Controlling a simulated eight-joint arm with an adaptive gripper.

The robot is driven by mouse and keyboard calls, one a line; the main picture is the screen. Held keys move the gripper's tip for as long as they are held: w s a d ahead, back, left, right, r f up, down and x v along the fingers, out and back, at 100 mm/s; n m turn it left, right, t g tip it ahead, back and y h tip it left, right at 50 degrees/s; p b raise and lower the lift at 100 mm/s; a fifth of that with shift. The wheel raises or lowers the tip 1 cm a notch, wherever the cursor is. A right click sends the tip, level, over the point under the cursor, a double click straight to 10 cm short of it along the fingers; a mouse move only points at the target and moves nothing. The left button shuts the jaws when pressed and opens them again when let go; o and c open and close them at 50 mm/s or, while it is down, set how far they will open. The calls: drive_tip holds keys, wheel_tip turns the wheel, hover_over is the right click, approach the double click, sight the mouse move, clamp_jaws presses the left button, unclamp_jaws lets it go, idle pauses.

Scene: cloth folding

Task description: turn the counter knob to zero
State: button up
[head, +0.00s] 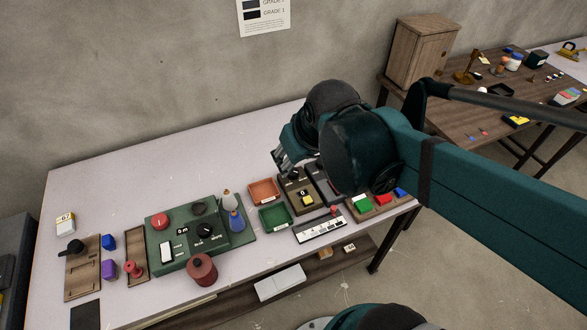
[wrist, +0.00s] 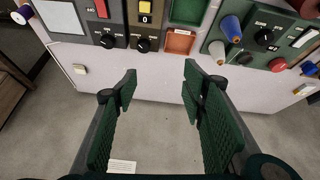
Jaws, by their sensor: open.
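My gripper (head: 283,161) is above the back of the pale table, near a dark box with a yellow button. In the wrist view my gripper (wrist: 160,76) is open, with nothing between its fingers. That box (wrist: 123,18) shows a "0" display (wrist: 145,19) and a black knob (wrist: 143,44) beyond the fingertips, apart from them. A second black knob (wrist: 108,41) sits beside it, by a red part. A green panel (head: 190,238) with a "0 m" display has another black knob (head: 205,230). The labels are too small to tell which is the counter knob.
An orange tray (head: 264,190) and a green tray (head: 275,217) lie between the panel and the box. Blue and white cones (head: 237,219) stand on the panel's right. A white labelled strip (head: 320,230) lies in front of the box. The table's back left is clear.

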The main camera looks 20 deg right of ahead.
drive_tip(key=w, duration=0.2)
drive_tip(key=n+g+p, duration=0.5)
drive_tip(key=g+p, duration=0.1)
approach(293, 172)
drive_tip(key=shift+s+d, duration=0.1)
drive_tip(key=shift+s, duration=0.05)
drive_tip(key=shift+d+f+n, duration=0.1)
drive_tip(key=shift+f+n, duration=0.2)
drive_tip(key=shift+f, duration=0.35)
drive_tip(key=shift+f, duration=0.1)
drive_tip(key=shift+f+b, duration=0.65)
drive_tip(key=shift+f, duration=3.15)
drive_tip(key=c, duration=0.9)
